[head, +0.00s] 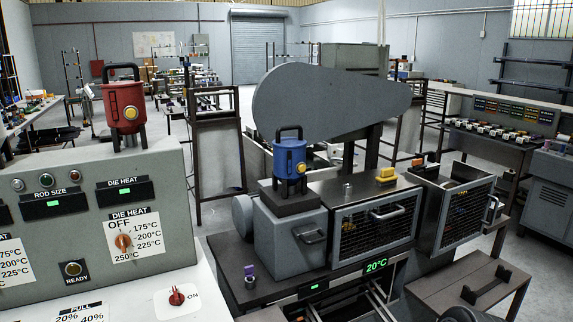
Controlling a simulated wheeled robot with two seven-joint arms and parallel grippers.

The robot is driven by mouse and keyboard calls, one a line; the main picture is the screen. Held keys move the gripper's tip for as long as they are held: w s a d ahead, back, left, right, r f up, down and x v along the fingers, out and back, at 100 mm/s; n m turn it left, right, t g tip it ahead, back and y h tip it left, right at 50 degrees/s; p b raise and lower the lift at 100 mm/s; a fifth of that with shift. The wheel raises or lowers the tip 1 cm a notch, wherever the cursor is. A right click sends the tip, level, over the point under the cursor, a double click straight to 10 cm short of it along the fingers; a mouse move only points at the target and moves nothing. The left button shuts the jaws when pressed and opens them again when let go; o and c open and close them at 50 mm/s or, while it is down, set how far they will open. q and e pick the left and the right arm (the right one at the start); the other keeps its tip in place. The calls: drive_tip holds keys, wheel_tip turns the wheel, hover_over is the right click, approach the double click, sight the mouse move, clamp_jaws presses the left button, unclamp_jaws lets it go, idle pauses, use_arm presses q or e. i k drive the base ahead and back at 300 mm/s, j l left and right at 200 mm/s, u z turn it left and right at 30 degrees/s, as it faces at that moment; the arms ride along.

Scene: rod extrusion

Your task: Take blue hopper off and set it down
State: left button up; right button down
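The blue hopper (289,160) stands upright on a dark square block on top of the grey extruder machine (290,240). Neither of my grippers shows clearly in the head view, so no gripper is seen touching the hopper.
A red hopper (124,108) stands on the control panel (95,200) at left. A caged box (375,228) with a yellow handle on top adjoins the machine. A large grey guard (330,105) rises behind the blue hopper. A brown table (465,280) stands at lower right.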

sight(288, 153)
drive_tip(key=i+l, duration=0.1)
drive_tip(key=l, duration=0.8)
drive_tip(key=i+l, duration=0.1)
drive_tip(key=l, duration=0.75)
drive_tip(key=i+l+u, duration=0.1)
drive_tip(key=l, duration=0.8)
drive_tip(key=i+l, duration=0.1)
drive_tip(key=l, duration=0.8)
